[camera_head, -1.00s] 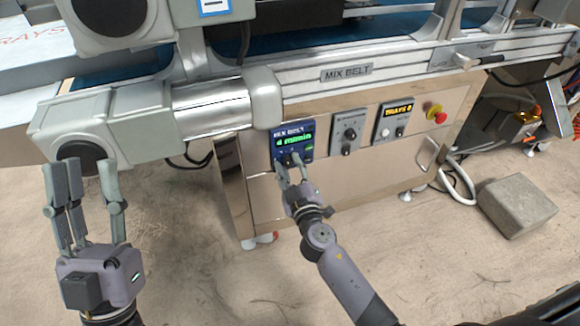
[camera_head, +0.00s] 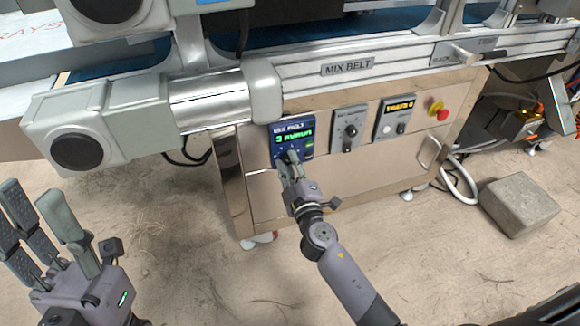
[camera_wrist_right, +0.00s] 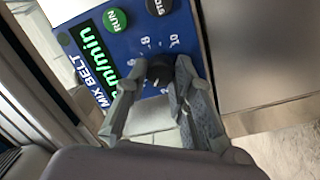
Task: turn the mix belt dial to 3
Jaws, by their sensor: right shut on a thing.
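The mix belt panel (camera_head: 306,128) is a blue plate on the front of the machine's cabinet. Its green display (camera_head: 293,138) reads "3 m/min". The black dial (camera_wrist_right: 159,72) sits between the fingertips of my right gripper (camera_wrist_right: 155,78) in the right wrist view, with white scale numbers beside it. In the head view the right gripper (camera_head: 291,163) is shut on the dial and hides most of it. My left gripper (camera_head: 32,195) is open and empty at the lower left, away from the panel.
A grey panel with a knob (camera_head: 349,128) and a trays panel (camera_head: 395,117) lie to the right of the mix belt panel. A red emergency button (camera_head: 441,114) is farther right. The green RUN button (camera_wrist_right: 115,20) and dark STOP button (camera_wrist_right: 158,7) are close to the dial.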

